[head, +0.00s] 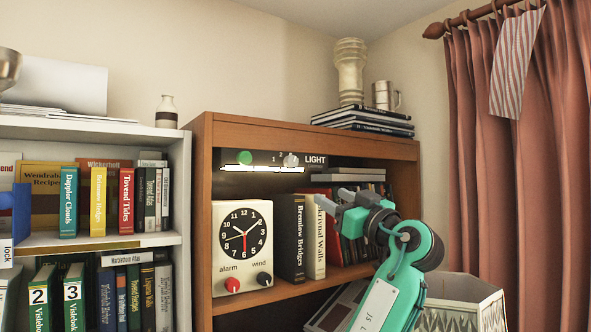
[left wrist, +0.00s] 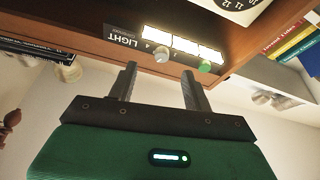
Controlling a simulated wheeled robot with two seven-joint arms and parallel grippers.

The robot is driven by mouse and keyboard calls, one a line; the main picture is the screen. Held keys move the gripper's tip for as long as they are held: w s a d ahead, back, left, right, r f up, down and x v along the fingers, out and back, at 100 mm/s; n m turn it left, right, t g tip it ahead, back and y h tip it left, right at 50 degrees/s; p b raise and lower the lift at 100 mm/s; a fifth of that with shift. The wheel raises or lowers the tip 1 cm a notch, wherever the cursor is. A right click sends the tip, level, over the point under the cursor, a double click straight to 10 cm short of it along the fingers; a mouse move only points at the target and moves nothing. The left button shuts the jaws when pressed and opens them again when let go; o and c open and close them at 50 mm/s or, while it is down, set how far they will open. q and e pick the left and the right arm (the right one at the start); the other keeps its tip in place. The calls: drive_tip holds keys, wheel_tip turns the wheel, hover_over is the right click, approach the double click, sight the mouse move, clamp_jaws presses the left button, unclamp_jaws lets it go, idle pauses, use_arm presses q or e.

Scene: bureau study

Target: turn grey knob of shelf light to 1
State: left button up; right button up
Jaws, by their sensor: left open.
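The shelf light is a dark panel marked LIGHT (head: 316,161) under the top board of the brown bookcase, with a lit white strip (head: 262,169). Its grey knob (head: 290,160) sits just left of the word, with small digits around it; where it points is too small to tell. A green knob (head: 244,157) is farther left. My left gripper (head: 331,184) is open and empty, below and right of the grey knob. In the left wrist view the panel appears upside down, and the grey knob (left wrist: 162,54) shows between and beyond the fingertips (left wrist: 159,70), apparently apart from them. My right gripper is out of view.
Below the light stand a clock (head: 242,245) with red and black knobs, and upright books (head: 290,238). Flat books (head: 357,172) lie to the right. The bookcase's top board (head: 270,131) overhangs the panel. A hexagonal box (head: 465,305) is at lower right.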

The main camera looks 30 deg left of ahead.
sight(294, 164)
use_arm(q)
drive_tip(key=shift+n+g+y, duration=0.3)
drive_tip(key=shift+n+y, duration=0.1)
drive_tip(key=shift+n, duration=0.1)
drive_tip(key=p+x, duration=0.2)
drive_tip(key=x, duration=0.2)
drive_tip(key=r+p+x, duration=0.1)
drive_tip(key=p+x, duration=0.2)
drive_tip(key=x, duration=0.1)
drive_tip(key=s+r+p+x, duration=0.1)
drive_tip(key=p+x, duration=0.2)
drive_tip(key=x, duration=0.2)
drive_tip(key=shift+s+d+r, duration=0.1)
drive_tip(key=shift+d+r, duration=0.15)
drive_tip(key=shift+d, duration=0.1)
drive_tip(key=shift+w+a+r+p, duration=0.1)
drive_tip(key=shift+a+p, duration=0.1)
drive_tip(key=shift+a, duration=0.15)
drive_tip(key=shift+w+a+p, duration=0.15)
drive_tip(key=shift+a, duration=0.25)
